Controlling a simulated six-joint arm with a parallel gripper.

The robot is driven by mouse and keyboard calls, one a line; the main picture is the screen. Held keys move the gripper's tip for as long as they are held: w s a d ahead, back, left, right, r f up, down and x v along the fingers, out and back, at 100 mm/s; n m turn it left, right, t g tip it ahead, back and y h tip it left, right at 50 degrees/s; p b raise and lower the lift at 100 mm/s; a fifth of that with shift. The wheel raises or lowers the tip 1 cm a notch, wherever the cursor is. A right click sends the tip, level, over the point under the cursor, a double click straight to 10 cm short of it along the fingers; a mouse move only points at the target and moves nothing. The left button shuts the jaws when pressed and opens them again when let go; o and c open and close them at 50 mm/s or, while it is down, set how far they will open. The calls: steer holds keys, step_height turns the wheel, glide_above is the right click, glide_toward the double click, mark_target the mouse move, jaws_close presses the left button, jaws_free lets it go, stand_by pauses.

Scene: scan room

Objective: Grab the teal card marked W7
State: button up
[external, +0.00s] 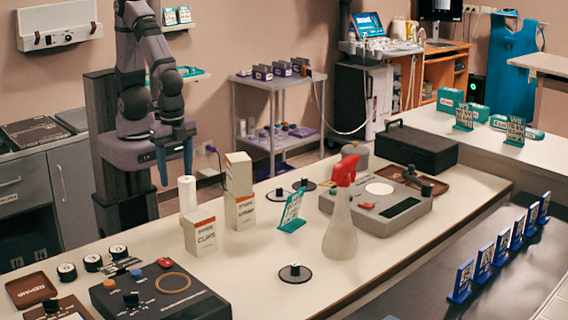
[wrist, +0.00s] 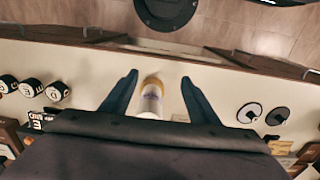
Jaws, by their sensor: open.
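A teal-edged card (external: 292,210) stands tilted on the near counter, between the white cartons and the spray bottle. Its marking is too small to read. My gripper (external: 174,178) hangs at the counter's far edge, left of the cartons and well away from these cards. In the wrist view its blue fingers (wrist: 159,77) are spread and empty, with a white cylinder (wrist: 151,102) showing between them. I cannot make out a teal card in the wrist view.
The white cylinder (external: 187,195) stands near my gripper, beside the white cartons (external: 239,210). A spray bottle (external: 341,225) with a red head stands right of the teal-edged card. A grey device (external: 390,208) lies behind it. Blue card holders (external: 484,262) line the dark surface at right.

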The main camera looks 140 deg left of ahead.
stand_by(0.4)
steer(key=c, duration=0.6)
steer(key=shift+w, duration=0.1)
steer(key=shift+c, duration=0.2)
